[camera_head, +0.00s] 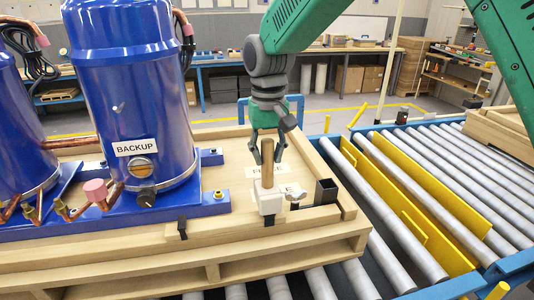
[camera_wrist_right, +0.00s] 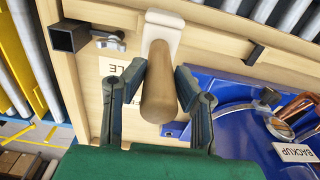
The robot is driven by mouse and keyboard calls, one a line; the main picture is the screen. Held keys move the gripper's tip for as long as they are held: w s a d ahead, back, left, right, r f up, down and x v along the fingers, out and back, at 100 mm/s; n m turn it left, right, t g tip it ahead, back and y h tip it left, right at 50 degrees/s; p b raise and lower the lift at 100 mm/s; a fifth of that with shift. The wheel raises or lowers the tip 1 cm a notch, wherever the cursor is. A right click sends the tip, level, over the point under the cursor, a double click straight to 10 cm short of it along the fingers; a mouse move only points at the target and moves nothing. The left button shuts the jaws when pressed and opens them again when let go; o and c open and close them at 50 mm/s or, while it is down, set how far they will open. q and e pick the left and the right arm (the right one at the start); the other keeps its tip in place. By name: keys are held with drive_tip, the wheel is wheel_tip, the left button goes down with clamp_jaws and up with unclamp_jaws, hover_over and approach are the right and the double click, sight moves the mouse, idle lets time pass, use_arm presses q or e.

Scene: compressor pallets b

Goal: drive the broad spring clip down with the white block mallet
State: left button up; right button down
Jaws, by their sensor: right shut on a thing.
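Another dark clip (camera_head: 182,228) sits on the rim further left, also in the wrist view (camera_wrist_right: 255,52). My left gripper is out of view.
A black square tube (camera_head: 326,191) and a small metal fitting (camera_head: 294,194) are right of the mallet. The blue BACKUP compressor (camera_head: 130,90) stands on the pallet (camera_head: 225,250) at left. Roller conveyors (camera_head: 395,190) with yellow guards lie to the right.

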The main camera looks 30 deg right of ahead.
drive_tip(key=shift+f+b, duration=0.35)
drive_tip(key=shift+f, duration=0.85)
drive_tip(key=shift+r+p, duration=0.5)
drive_tip(key=shift+r, duration=0.55)
drive_tip(key=shift+f, duration=0.15)
